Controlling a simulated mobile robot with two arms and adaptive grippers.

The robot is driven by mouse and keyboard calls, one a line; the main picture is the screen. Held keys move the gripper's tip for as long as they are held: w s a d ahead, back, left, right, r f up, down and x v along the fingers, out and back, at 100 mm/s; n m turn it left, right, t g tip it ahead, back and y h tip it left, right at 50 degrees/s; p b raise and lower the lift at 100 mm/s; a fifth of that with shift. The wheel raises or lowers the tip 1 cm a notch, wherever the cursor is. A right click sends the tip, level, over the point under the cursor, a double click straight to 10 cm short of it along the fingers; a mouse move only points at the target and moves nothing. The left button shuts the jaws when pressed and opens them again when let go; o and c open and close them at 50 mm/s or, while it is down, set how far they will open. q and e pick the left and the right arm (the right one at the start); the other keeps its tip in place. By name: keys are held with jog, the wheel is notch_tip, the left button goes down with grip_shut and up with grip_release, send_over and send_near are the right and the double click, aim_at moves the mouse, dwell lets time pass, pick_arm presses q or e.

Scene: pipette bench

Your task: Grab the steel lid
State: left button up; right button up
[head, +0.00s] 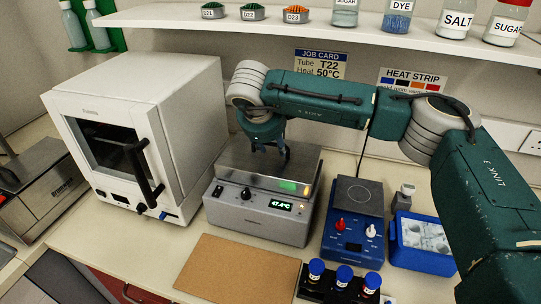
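The steel lid (232,164) is a shiny metal cover on top of the grey heating bath (258,216), whose display reads about 47.4°C. My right gripper (270,150) points down right over the lid, near its middle. Its dark fingers hide that part of the lid, including any handle there. The fingers are small and dark here, so I cannot tell whether they touch or grip anything. The lid appears to rest on the bath. My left gripper is not in view.
A white oven (150,110) stands close left of the bath. Right of it are a blue stirrer (345,246) and a blue ice box (422,260). A cork mat (232,268) and a rack of blue-capped tubes (343,276) lie in front. A shelf (290,27) with jars runs above.

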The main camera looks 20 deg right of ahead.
grip_shut()
jog(key=shift+r, duration=0.15)
